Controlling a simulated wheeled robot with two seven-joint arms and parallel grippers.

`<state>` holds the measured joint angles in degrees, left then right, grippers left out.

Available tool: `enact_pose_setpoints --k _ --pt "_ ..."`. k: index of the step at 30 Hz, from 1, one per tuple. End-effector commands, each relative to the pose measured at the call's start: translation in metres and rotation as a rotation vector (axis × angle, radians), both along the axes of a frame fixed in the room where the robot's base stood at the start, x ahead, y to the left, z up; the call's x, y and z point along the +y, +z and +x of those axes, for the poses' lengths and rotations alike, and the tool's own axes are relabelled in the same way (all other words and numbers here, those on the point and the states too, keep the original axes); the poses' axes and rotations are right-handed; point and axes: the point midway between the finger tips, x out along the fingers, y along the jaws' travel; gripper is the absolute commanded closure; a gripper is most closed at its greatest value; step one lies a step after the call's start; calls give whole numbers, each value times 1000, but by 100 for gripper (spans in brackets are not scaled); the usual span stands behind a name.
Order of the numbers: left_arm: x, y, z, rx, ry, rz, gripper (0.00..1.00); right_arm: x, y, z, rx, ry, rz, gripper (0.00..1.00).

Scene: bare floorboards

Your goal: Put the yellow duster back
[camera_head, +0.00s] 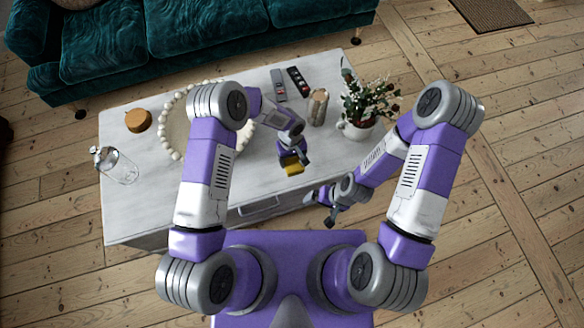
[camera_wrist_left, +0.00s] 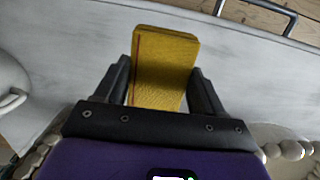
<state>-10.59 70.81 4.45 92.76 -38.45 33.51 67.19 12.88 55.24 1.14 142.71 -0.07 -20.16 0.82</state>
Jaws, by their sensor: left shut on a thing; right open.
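The yellow duster (camera_head: 292,166) is a small yellow block near the front edge of the white table (camera_head: 255,182). My left gripper (camera_head: 293,158) is shut on it, and in the left wrist view the duster (camera_wrist_left: 163,65) sits between the two dark fingers (camera_wrist_left: 160,88). Whether the duster touches the tabletop or hangs just above it, I cannot tell. My right gripper (camera_head: 325,206) is open and empty, low beyond the table's front edge.
A teal sofa (camera_head: 205,27) is behind.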

Motion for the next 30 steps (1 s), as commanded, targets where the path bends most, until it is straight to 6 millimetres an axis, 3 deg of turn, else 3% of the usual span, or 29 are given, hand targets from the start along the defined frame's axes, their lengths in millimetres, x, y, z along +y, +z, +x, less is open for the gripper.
enact_pose_setpoints --k 3,10,16,28,29,30 --pt "0 -25 0 2 0 -1 80 0 -9 0 0 0 0 5" --pt "0 -42 0 0 0 -1 80 0 -14 0 0 0 0 5" --pt "0 -70 0 1 -1 -1 80 0 -23 0 0 0 0 5" --pt "0 -75 1 -1 -1 -1 80 0 -27 0 0 0 0 5" --pt "0 -75 0 -1 -1 -1 30 0 -27 0 0 0 0 5" --pt "0 -74 0 -1 -1 -1 23 0 -26 0 0 0 0 5"
